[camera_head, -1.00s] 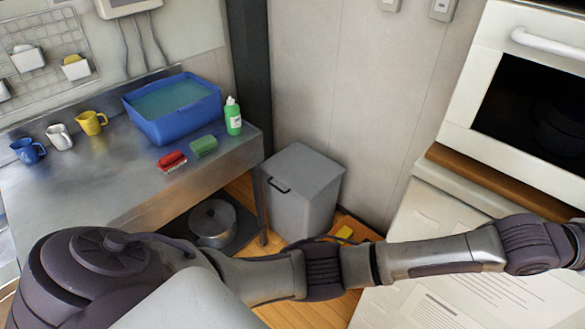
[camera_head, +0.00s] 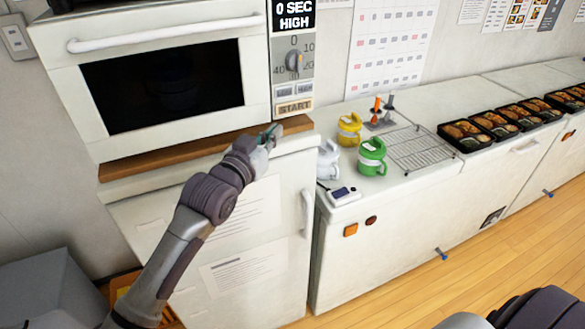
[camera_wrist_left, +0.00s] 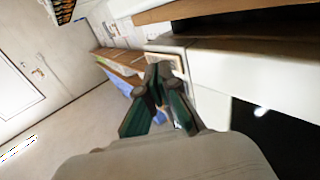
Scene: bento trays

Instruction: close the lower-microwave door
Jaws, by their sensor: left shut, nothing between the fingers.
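The microwave is white, with a door (camera_head: 95,85) that has a dark window and a long white handle (camera_head: 165,33) along its top. In the head view the door looks about flush with the control panel (camera_head: 292,60), though a slight gap cannot be ruled out. My left gripper (camera_head: 270,136) is shut and empty, just below the control panel and in front of the wooden board (camera_head: 190,155) under the microwave. It also shows in the left wrist view (camera_wrist_left: 158,78), apart from the white surfaces there. My right gripper is not in view.
A white fridge-like cabinet (camera_head: 240,230) stands below the board. To the right, a counter holds a yellow cup (camera_head: 349,128), a green cup (camera_head: 372,155), a wire rack (camera_head: 420,148) and several bento trays (camera_head: 465,138). The wooden floor (camera_head: 470,265) in front is clear.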

